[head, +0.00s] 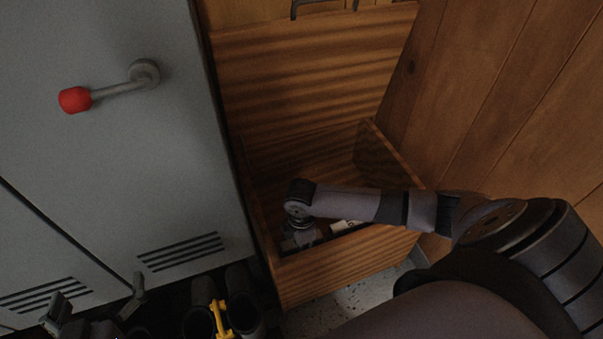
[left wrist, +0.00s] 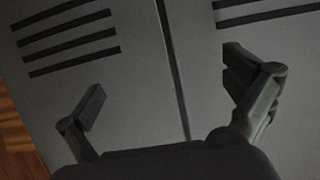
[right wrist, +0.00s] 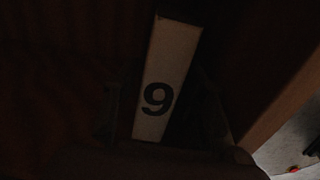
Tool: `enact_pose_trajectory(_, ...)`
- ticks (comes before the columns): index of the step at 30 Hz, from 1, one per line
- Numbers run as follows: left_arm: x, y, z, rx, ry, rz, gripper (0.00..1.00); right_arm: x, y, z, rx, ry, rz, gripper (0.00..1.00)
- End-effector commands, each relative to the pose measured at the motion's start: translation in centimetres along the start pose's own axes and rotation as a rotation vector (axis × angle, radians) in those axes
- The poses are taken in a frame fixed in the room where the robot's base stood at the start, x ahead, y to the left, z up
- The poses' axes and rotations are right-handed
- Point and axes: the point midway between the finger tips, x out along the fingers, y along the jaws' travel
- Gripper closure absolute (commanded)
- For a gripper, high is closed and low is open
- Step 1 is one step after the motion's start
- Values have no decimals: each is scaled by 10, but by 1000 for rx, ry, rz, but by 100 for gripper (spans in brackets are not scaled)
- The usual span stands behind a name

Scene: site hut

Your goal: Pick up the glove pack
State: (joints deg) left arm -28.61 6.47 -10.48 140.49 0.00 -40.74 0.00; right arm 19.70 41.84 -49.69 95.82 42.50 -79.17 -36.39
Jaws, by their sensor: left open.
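A pack with a white label marked "9" (right wrist: 160,85), apparently the glove pack, shows in the right wrist view. Its dark surroundings hide its full outline. In the head view a small white patch (head: 343,226), likely the same label, shows inside the wooden bin, partly behind my right arm. My right gripper (head: 301,238) points down into the bin. Its dim fingers are on either side of the label, and I cannot tell whether they touch the pack. My left gripper (head: 97,304) is open and empty in front of the grey locker; it also shows in the left wrist view (left wrist: 165,86).
The wooden bin (head: 340,262) has a high back and walls around my right gripper. The grey locker (head: 150,190) with a red-tipped handle (head: 75,99) stands close on its left. A plank wall (head: 500,90) is on the right. Speckled floor (head: 345,307) shows below the bin.

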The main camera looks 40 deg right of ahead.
Motion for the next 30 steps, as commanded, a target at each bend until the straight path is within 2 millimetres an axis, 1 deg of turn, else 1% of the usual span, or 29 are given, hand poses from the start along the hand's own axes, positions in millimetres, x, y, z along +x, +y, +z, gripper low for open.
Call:
enact_pose_trajectory(2, 1, 1, -4, 0, 22, 2, 0, 2, 0, 0, 0, 0, 0, 61)
enact_pose_trajectory(5, 3, 2, -16, -1, 89, 5, 0, 8, 0, 0, 0, 0, 0, 61)
enact_pose_trajectory(11, 0, 8, -56, -3, 312, 19, 0, 24, 1, 1, 1, 0, 0, 61)
enact_pose_trajectory(15, -8, 12, -85, -6, 473, 28, 0, 35, 1, 1, 1, 0, -1, 61)
enact_pose_trajectory(18, -16, 14, -102, -9, 577, 34, 0, 43, 1, 1, 0, 0, 0, 61)
enact_pose_trajectory(21, -24, 16, -114, -12, 656, 39, 0, 49, 1, 1, 0, 0, 1, 61)
enact_pose_trajectory(25, -31, 17, -123, -14, 710, 42, 0, 52, 1, 1, -1, -1, 1, 61)
enact_pose_trajectory(30, -32, 17, -125, -14, 719, 42, 0, 52, 1, 1, -1, 0, 1, 61)
